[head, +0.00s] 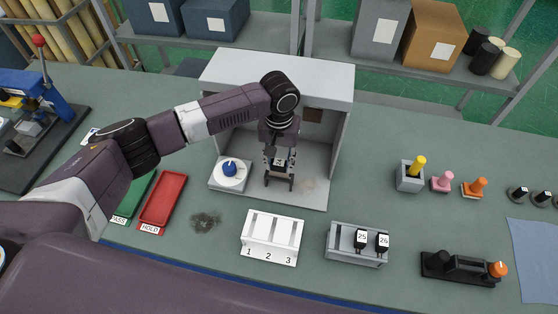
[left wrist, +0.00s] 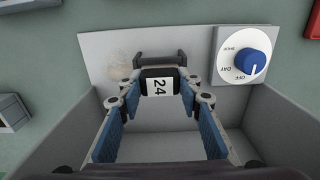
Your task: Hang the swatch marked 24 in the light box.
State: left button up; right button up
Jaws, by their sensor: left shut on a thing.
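The swatch marked 24 (left wrist: 158,86) is a small black piece with a white label. It sits between the fingertips of my left gripper (head: 279,165), which is shut on it. Its label also shows small in the head view. The light box (head: 333,150) is a white open-fronted box, and my left gripper is at its opening, above its floor. A dark bracket with a crossbar (left wrist: 160,59) shows just beyond the swatch; I cannot tell whether they touch. A blue knob (head: 230,167) on the box's front left corner has OFF, DAY and SHOP marks. My right gripper is not seen.
A white rack (head: 271,251) numbered 1, 2, 3 stands in front, with no swatches visible. A grey rack (head: 343,254) holds swatches 25 and 26. Red (head: 163,201) and green trays lie left. Stamps and a black tool stand right.

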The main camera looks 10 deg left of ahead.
aim_at(279, 169)
pick_arm(q)
jog(key=shift+f+b, duration=0.55)
jog(key=shift+f, duration=1.15)
jog(key=o, duration=1.2)
jog(key=shift+r, duration=0.1)
notch_tip(279, 169, up, 12)
jog(key=shift+f, duration=0.1)
jog(key=shift+s, duration=0.1)
